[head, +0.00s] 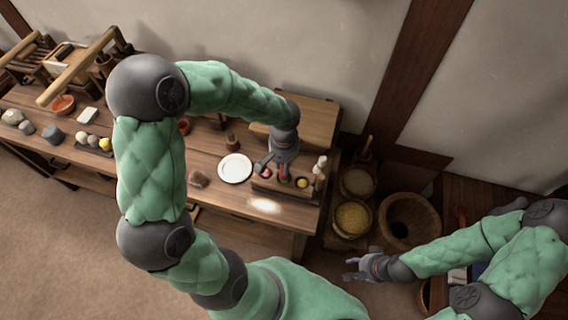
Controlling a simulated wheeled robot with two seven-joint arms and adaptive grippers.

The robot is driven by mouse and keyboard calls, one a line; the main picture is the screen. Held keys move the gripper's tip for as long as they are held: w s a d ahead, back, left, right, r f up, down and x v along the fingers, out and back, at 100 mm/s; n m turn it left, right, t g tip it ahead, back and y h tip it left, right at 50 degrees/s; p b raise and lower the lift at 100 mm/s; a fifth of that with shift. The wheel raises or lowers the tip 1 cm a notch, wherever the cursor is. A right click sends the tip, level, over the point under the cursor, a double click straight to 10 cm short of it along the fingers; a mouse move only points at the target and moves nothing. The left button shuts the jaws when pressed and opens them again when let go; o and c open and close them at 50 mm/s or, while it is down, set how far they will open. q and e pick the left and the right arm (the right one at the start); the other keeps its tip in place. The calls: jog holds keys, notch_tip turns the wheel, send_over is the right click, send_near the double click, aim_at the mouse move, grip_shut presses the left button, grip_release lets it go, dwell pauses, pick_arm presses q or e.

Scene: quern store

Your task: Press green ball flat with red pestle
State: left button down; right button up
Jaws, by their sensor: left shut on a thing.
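My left gripper (277,170) is over the right part of the wooden table, pointing down at a small wooden tray (262,186). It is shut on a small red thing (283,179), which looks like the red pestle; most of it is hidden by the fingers. I cannot make out the green ball; a trace of green seems to show just under the red thing. A yellow ball (302,183) sits in the tray to the right. My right gripper (352,269) is away from the table, low at the right, its fingers apart and empty.
A white plate (235,168) lies left of the tray. Pale pegs (320,163) stand at its right. A wooden box (311,120) is behind. Baskets (353,218) and a round wooden tub (408,220) stand on the floor right of the table.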

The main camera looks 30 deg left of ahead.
pick_arm(q)
jog(key=shift+f+b, duration=0.45)
dwell(0.9)
jog(key=shift+r, duration=0.2)
dwell(0.9)
jog(key=shift+r+p, duration=3)
jog(key=shift+r, duration=0.75)
